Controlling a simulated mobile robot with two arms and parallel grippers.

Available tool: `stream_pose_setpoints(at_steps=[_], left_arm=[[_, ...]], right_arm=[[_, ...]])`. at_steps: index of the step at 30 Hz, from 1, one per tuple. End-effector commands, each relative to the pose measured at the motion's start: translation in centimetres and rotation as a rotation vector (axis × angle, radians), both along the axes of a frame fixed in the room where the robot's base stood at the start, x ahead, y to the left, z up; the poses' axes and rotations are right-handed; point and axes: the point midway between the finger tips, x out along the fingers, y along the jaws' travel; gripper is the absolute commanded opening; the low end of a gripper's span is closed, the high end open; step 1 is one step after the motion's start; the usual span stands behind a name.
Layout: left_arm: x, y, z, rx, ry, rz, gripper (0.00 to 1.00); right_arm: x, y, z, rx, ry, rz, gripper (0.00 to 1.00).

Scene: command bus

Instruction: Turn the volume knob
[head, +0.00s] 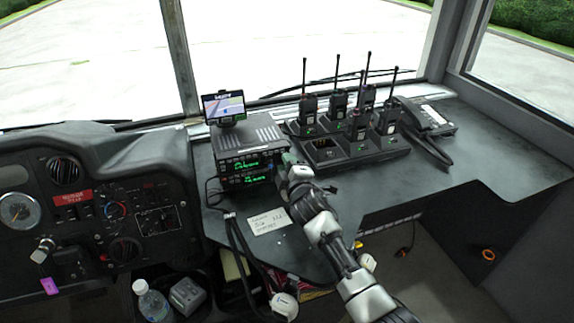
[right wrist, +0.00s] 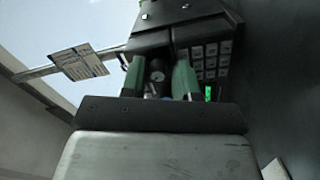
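The volume knob (right wrist: 157,76) is a small dark round knob on the radio's front face, seen between my fingers in the right wrist view. The radio stack (head: 240,148) is a dark box with two green-lit displays on the dashboard shelf in the head view. My right gripper (head: 283,166) is at the right end of its front, hiding the knob there. In the right wrist view its two green fingers (right wrist: 159,78) stand apart on either side of the knob, with a gap showing. Contact with the knob cannot be made out. My left gripper is not in view.
A paper note (head: 269,221) lies in front. The shelf's right part is clear.

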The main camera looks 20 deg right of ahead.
Motion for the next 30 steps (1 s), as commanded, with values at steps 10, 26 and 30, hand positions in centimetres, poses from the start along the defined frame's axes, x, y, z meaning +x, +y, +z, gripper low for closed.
stream_pose_setpoints(at_steps=[10, 26, 30], left_arm=[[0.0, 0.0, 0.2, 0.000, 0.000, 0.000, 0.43], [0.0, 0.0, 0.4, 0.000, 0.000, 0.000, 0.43], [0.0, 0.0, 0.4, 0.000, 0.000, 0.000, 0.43]], right_arm=[[-1.5, -0.1, 0.0, -0.002, -0.001, 0.000, 0.30], [-10.0, -0.3, -0.3, -0.001, 0.001, 0.000, 0.30], [-10.7, -0.4, -0.3, -0.001, 0.000, -0.001, 0.30]])
